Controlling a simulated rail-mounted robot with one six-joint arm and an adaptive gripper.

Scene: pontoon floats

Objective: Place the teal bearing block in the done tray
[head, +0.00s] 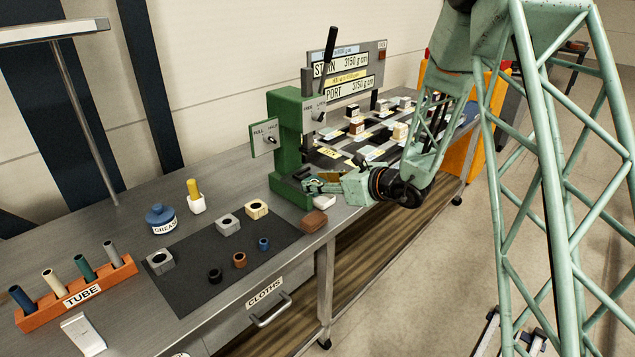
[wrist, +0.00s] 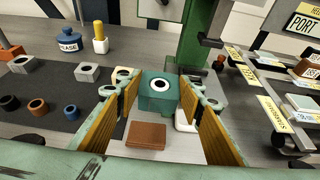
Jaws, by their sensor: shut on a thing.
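My gripper (wrist: 158,88) is shut on the teal bearing block (wrist: 158,98), which has a dark bore in a pale ring on its top face. In the wrist view the block sits between the two fingers near their tips. In the head view my gripper (head: 318,184) is just in front of the green press (head: 288,145), near the bench's front edge. The block is hard to separate from the similarly coloured gripper there. I cannot tell which thing is the done tray.
A brown block (head: 314,221) and a white piece (head: 325,201) lie close to my gripper. A dark mat (head: 215,262) at left holds grey and cream blocks and several rings. A tube rack (head: 80,290) stands farther left. Labelled boards with blocks (head: 365,140) lie beyond the press.

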